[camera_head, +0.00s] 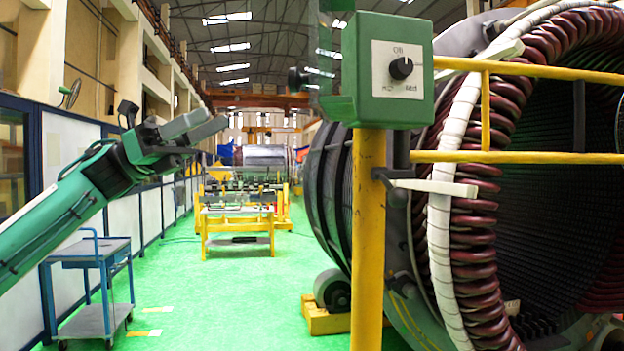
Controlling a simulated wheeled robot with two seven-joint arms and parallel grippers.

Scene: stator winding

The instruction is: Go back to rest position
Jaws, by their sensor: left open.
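My left gripper (208,120) is at the end of the green arm that comes in from the left in the head view. It is raised in free air and its grey fingers point to the right. It is open, with nothing seen between the fingers. A green control box (384,70) with a black rotary knob (401,68) on a white plate stands to its right on a yellow post (368,230). A clear gap shows in the picture between the gripper and the box. My right gripper is not in view.
A large stator (470,200) with dark red coils fills the right side behind yellow rails (540,157). A blue cart (90,252) stands at the lower left. A yellow workbench (238,215) stands farther back. Green floor (230,300) between them is open.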

